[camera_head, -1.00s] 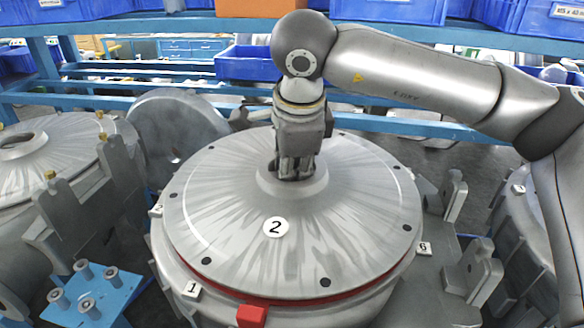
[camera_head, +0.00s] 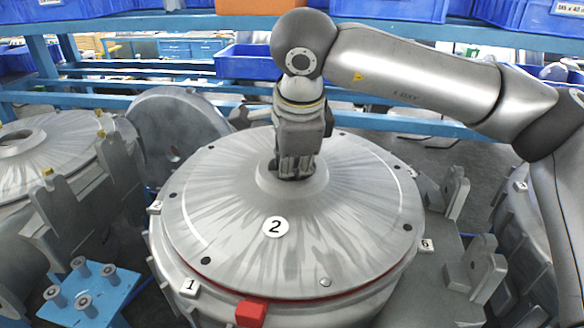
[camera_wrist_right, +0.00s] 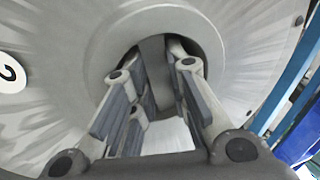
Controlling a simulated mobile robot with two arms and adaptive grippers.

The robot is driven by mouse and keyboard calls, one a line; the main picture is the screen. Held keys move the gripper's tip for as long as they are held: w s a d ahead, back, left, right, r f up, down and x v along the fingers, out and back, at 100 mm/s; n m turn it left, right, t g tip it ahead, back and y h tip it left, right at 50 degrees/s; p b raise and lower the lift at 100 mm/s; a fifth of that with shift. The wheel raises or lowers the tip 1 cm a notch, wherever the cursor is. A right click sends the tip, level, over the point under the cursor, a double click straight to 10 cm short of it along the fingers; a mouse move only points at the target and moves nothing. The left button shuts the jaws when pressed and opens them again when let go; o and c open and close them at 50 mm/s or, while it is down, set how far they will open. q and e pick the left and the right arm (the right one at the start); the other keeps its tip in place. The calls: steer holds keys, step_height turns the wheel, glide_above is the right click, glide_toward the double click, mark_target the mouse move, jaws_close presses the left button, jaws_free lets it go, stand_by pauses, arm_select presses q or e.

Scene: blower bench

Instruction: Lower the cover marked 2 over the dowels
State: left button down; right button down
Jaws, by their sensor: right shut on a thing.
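The round grey cover marked 2 (camera_head: 235,245) sits over the blower housing (camera_head: 210,305), with only a thin red line between their rims at the front. My right gripper (camera_head: 294,172) comes down from above and is shut on the cover's raised hub; it also shows in the right wrist view (camera_wrist_right: 160,90), fingers at the hub's central opening. A bright dowel end (camera_head: 325,282) shows in the cover's front right hole. The other visible rim holes look dark, and I cannot tell whether dowels are in them. My left gripper is not in view.
A red block (camera_head: 251,312) sits at the housing's front edge. A blue plate with several upright cylinders (camera_head: 112,290) lies at lower left. Metal brackets (camera_head: 483,268) stand at right, and another round casing (camera_head: 60,140) at left. Blue shelving (camera_head: 400,122) runs behind.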

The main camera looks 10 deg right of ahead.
steer(key=shift+r, duration=0.15)
steer(key=c, duration=1.3)
jaws_free()
steer(key=shift+f, duration=0.2)
steer(key=shift+s+f, duration=0.15)
steer(key=shift+f, duration=0.05)
steer(key=v, duration=1.2)
steer(key=shift+r, duration=0.4)
